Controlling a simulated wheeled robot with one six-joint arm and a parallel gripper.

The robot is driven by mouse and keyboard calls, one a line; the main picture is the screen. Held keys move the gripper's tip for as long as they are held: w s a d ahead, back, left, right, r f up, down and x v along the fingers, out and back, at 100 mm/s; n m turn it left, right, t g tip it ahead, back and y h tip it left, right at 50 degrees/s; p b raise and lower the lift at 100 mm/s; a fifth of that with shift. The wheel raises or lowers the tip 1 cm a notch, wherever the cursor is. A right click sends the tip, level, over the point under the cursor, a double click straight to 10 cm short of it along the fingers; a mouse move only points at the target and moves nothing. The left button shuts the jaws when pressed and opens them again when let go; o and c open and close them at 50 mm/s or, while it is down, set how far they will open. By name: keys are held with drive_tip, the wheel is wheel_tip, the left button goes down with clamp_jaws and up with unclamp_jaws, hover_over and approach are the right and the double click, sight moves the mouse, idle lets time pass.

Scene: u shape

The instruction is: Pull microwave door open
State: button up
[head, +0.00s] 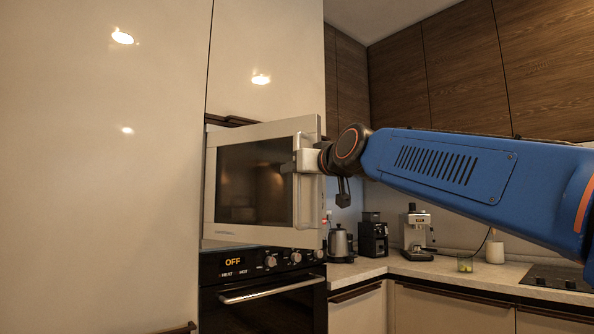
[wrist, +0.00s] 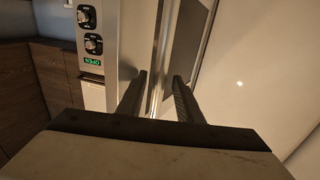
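The microwave (head: 209,180) sits in a tall cabinet above an oven. Its door (head: 308,215) has a dark window and stands partly open, with its right edge swung out towards me. My gripper (head: 290,168) is at the right side of the door, where the handle is. The microwave's control panel (wrist: 91,40), with two knobs and a green display, shows left of the fingers, apart from the door.
The oven (head: 265,290) below has knobs, an "OFF" display and a bar handle. Pale cabinet fronts (head: 100,190) flank the microwave on the left. A kettle (head: 340,243), a black grinder (head: 373,238) and a coffee machine (head: 417,232) stand on the counter at right.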

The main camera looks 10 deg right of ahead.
drive_tip(key=v, duration=1.7)
drive_tip(key=shift+s, duration=0.15)
